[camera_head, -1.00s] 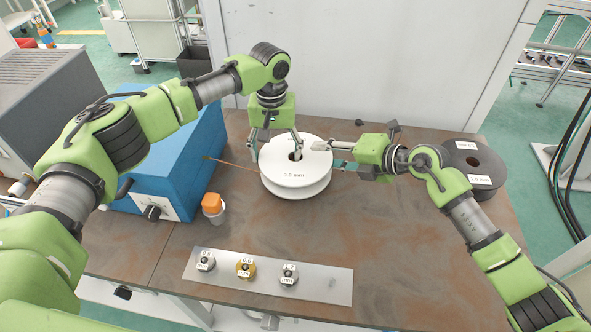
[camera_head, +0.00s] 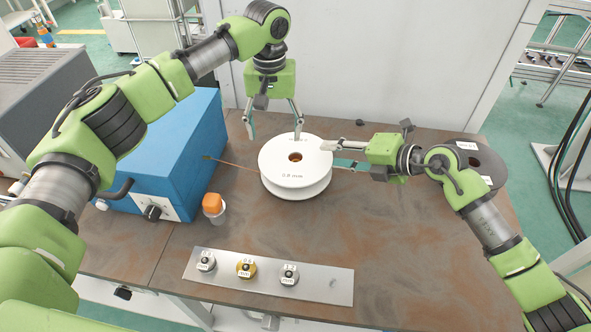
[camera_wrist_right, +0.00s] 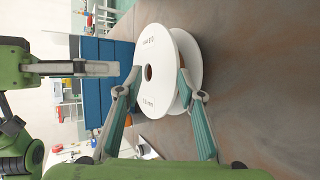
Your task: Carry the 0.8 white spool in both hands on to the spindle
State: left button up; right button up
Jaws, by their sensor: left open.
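The white spool (camera_head: 296,165) lies flat on the brown table beside the blue box, with a label that seems to read 0.8 mm. Brown shows through its centre hole, and I cannot make out a spindle. My left gripper (camera_head: 275,137) is open and empty, pointing down above the spool's back edge. My right gripper (camera_head: 337,156) is at the spool's right edge. In the right wrist view its fingers (camera_wrist_right: 160,85) are spread on either side of the spool's (camera_wrist_right: 163,72) upper flange edge; contact is unclear.
The blue box (camera_head: 170,140) stands left, with a thin copper-coloured rod running toward the spool. An orange-capped bottle (camera_head: 213,208) stands in front. A metal plate (camera_head: 325,286) holds several labelled small parts. A dark spool (camera_head: 475,160) lies back right. The table's right front is clear.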

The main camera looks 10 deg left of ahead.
pick_arm(q)
jog(key=shift+d, duration=0.1)
pick_arm(e)
jog(key=v, duration=0.9)
pick_arm(q)
jog(key=shift+r, duration=0.1)
pick_arm(e)
jog(key=shift+r, duration=0.1)
